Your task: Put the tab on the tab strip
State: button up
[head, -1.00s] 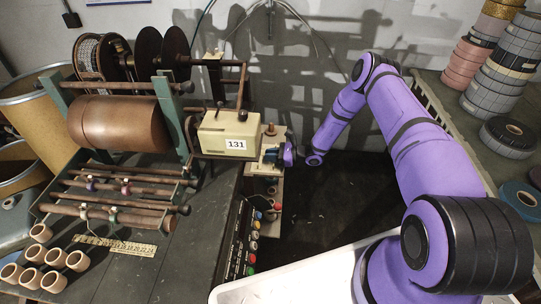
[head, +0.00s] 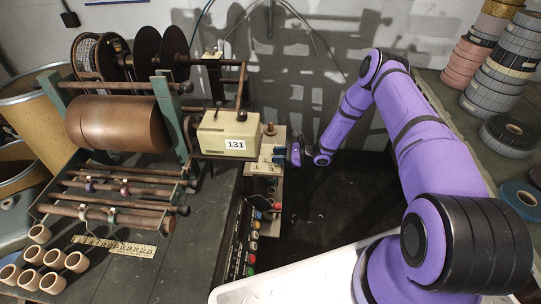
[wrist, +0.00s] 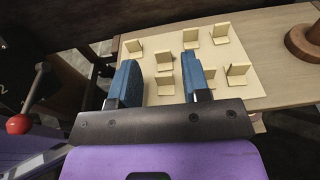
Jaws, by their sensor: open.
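Several small cream L-shaped tabs stand apart on a pale sheet (wrist: 180,49) in the wrist view; two of them are a back-left tab (wrist: 133,48) and a right tab (wrist: 237,74). My gripper (wrist: 160,62) is open, its two blue fingers spread above the sheet. One tab (wrist: 164,60) shows between the fingertips, with another tab nearer below it; I see no tab gripped. The gap in height is unclear. In the head view my gripper (head: 280,154) is beside the cream box marked 131. I cannot tell whether the sheet is the tab strip.
The cream box (head: 226,133) stands just left of my gripper, by the copper drum (head: 118,123). A red-knobbed lever (wrist: 20,123) is at the left in the wrist view. A round wooden post (wrist: 305,42) stands at the right. The dark floor (head: 345,195) is clear.

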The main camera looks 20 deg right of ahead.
jog(key=v, duration=0.9)
notch_tip(320, 180, up, 21)
jog(key=a+n+g+h, duration=0.25)
jog(key=n+g, duration=0.25)
jog(key=n, duration=0.3)
jog(key=s+a+r+n+g+h, duration=0.1)
jog(key=s+r+n, duration=0.15)
jog(key=r, duration=0.35)
jog(key=s+a+r+n+g+h, duration=0.1)
jog(key=s+r+n+h, duration=0.15)
jog(key=r, duration=0.35)
jog(key=s+a+r+n, duration=0.1)
jog(key=s+a+r, duration=0.1)
jog(key=s+r, duration=0.35)
jog(key=s+r+n+t+h, duration=0.1)
jog(key=s+r+n+h, duration=0.4)
jog(key=s+r, duration=0.8)
jog(key=s+d+r+n+t+h, duration=0.1)
jog(key=s+r+n+t+h, duration=0.1)
jog(key=s, duration=0.5)
jog(key=s+d+r+n+t+h, duration=0.1)
jog(key=s+r+t, duration=0.1)
jog(key=s, duration=0.5)
jog(key=shift+s+r+n+t+h, duration=0.3)
jog(key=shift+r+n+h, duration=0.1)
jog(key=shift+r, duration=0.35)
jog(key=shift+d, duration=0.1)
